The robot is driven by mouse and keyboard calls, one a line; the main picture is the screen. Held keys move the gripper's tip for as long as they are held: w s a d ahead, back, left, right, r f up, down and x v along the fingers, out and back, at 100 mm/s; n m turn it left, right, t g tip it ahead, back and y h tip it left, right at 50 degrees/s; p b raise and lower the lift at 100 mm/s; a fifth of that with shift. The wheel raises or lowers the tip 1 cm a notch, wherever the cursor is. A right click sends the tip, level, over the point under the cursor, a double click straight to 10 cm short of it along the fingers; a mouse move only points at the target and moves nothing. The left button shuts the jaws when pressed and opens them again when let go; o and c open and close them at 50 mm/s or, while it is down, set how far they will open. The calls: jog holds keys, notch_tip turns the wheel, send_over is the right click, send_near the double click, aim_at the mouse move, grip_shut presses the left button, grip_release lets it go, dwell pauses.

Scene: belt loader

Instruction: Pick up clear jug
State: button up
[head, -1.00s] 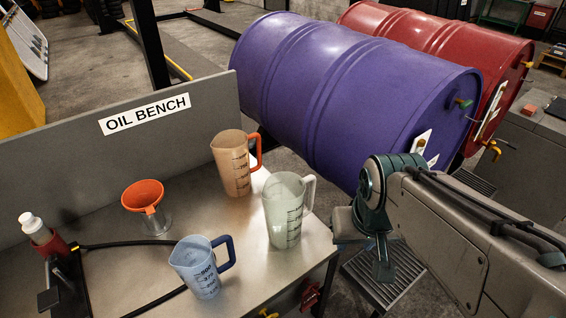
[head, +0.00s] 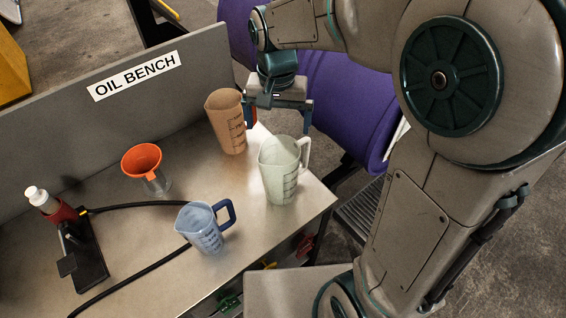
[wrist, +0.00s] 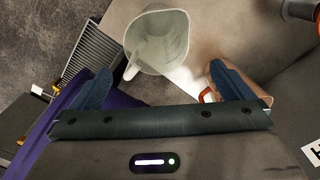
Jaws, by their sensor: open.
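The clear jug (head: 279,172) stands upright on the metal bench near its right edge, a pale translucent jug with dark markings and its handle to the right. In the wrist view the clear jug (wrist: 160,42) shows from above, beyond the fingertips, its handle toward the lower left. My gripper (head: 280,120) is above and behind the clear jug, pointing down, with its two fingers spread and nothing between them. In the wrist view my gripper (wrist: 160,85) is open, and the jug is apart from both fingers.
An orange-tinted jug (head: 226,122) stands close by at the back left, near my gripper. A blue jug (head: 202,232) stands in front. An orange funnel (head: 142,160) and a pump bottle (head: 45,203) with a black hose are at left. A purple drum (head: 345,95) lies behind.

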send_near(281, 155)
jog(key=s, duration=0.4)
jog(key=shift+w+a+f+p, duration=0.15)
jog(key=shift+f+p, duration=0.3)
jog(key=shift+f, duration=1)
jog(key=shift+w+f+p, duration=0.1)
jog(key=shift+f+p, duration=0.35)
jog(key=shift+f, duration=1)
jog(key=c, duration=1.1)
